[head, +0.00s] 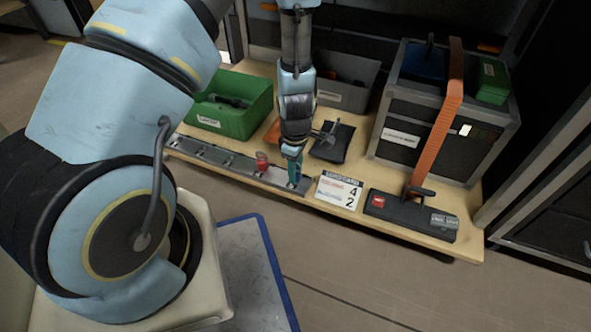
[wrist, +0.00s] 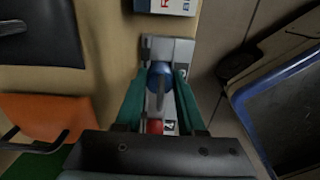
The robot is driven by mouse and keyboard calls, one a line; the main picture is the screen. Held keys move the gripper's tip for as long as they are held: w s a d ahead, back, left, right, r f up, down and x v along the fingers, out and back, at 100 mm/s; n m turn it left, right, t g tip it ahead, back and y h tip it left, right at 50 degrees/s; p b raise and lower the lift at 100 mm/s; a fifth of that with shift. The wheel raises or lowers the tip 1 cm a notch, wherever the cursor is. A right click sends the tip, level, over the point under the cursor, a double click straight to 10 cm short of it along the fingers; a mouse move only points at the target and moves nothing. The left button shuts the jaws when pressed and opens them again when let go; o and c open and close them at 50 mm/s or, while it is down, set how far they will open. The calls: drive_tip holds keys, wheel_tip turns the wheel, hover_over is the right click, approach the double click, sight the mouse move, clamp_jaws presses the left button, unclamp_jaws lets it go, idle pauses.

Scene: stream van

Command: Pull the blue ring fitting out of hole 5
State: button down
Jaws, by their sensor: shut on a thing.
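The blue ring fitting (wrist: 160,76) shows in the wrist view between the two teal fingers of my gripper (wrist: 160,88), over the end part of the grey metal rail (wrist: 182,48). My gripper is shut on it. I cannot tell whether its lower end is still in the hole. In the head view my gripper (head: 294,172) points down at the right end of the rail (head: 222,157), and its fingers hide the blue fitting. A red fitting (head: 262,160) stands in the rail just left of my gripper. It also shows in the wrist view (wrist: 155,127).
The table's front edge is close.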

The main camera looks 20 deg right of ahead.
drive_tip(key=shift+r+p, duration=1.5)
drive_tip(key=shift+p, duration=0.15)
drive_tip(key=shift+r+p, duration=1.5)
drive_tip(key=shift+p, duration=0.15)
